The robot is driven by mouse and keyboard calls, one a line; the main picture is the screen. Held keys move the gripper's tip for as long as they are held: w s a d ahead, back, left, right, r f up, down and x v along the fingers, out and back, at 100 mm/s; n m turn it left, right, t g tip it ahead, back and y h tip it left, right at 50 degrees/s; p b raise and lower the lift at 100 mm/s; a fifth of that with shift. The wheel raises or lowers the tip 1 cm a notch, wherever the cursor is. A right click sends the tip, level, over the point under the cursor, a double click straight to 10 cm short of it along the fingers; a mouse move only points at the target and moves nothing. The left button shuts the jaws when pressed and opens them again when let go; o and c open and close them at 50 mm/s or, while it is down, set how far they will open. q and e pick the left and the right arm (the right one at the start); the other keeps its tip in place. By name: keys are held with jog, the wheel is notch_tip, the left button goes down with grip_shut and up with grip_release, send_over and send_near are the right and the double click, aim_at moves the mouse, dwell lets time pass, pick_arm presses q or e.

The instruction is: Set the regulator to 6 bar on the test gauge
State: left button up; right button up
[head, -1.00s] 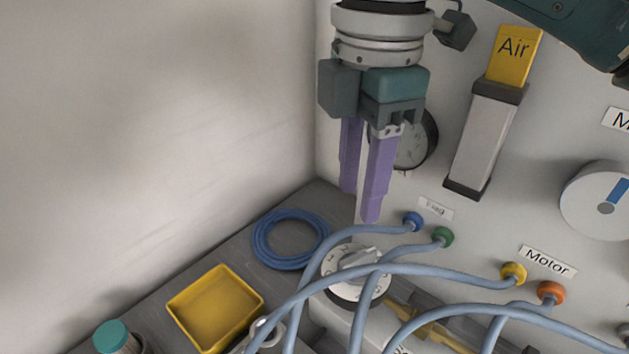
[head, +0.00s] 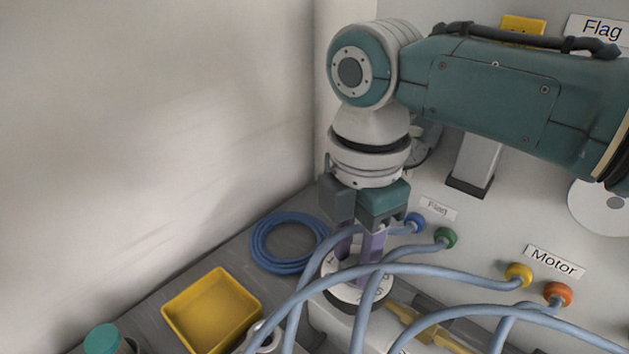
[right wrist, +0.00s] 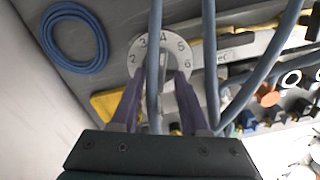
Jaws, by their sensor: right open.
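The regulator dial (head: 345,293) is a pale round knob with numbers, low at the panel's foot; in the right wrist view its numbered face (right wrist: 182,47) shows 2 to 6. My right gripper (head: 357,264) points down with its purple fingers over the dial. In the right wrist view its open fingers (right wrist: 160,80) reach either side of the dial's middle, with a hose crossing between; contact cannot be told. The pressure gauge (head: 421,150) is mostly hidden behind my right arm, and its needle cannot be read. My left gripper is out of view.
Blue-grey hoses (head: 450,272) cross in front of the dial from ports on the panel. A blue hose coil (head: 262,262) and a yellow tray (head: 168,312) lie left of it. A teal-capped container (head: 103,338) stands at the lower left edge.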

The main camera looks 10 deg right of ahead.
grip_shut()
dwell(0.4)
jog(key=shift+m, duration=0.3)
